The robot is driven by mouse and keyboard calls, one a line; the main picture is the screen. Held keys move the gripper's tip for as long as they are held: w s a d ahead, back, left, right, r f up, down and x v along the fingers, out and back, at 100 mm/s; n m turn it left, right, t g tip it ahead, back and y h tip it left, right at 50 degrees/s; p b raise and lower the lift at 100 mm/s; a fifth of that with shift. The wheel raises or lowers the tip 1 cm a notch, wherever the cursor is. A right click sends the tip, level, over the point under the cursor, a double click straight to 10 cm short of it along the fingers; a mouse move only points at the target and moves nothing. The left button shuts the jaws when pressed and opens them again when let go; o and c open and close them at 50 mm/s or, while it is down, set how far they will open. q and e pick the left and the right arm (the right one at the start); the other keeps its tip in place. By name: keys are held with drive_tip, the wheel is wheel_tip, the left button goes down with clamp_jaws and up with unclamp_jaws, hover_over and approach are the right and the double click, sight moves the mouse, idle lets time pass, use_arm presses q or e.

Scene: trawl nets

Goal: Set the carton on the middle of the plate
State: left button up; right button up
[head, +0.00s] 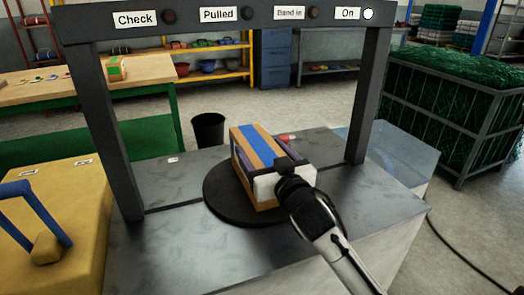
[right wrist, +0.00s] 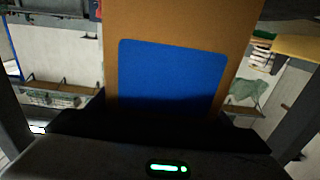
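The carton (head: 250,142), brown with a blue strip on top, stands on the dark round plate (head: 218,207), roughly over its middle. Its exact contact with the plate is partly hidden by my gripper. My right gripper (head: 262,157) reaches in from the front right, with one finger along each side of the carton. My left gripper is not in view.
The plate lies on a grey metal table under a dark frame (head: 110,130). On its top bar only the lamp by "On" (head: 368,14) is lit. A yellow block with a blue handle (head: 45,230) is left, a black bin (head: 208,131) behind, a net-filled cage (head: 450,100) right.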

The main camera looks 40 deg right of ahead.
drive_tip(key=o, duration=0.4)
drive_tip(key=shift+c, duration=0.2)
drive_tip(key=shift+r, duration=0.2)
drive_tip(key=v, duration=1.2)
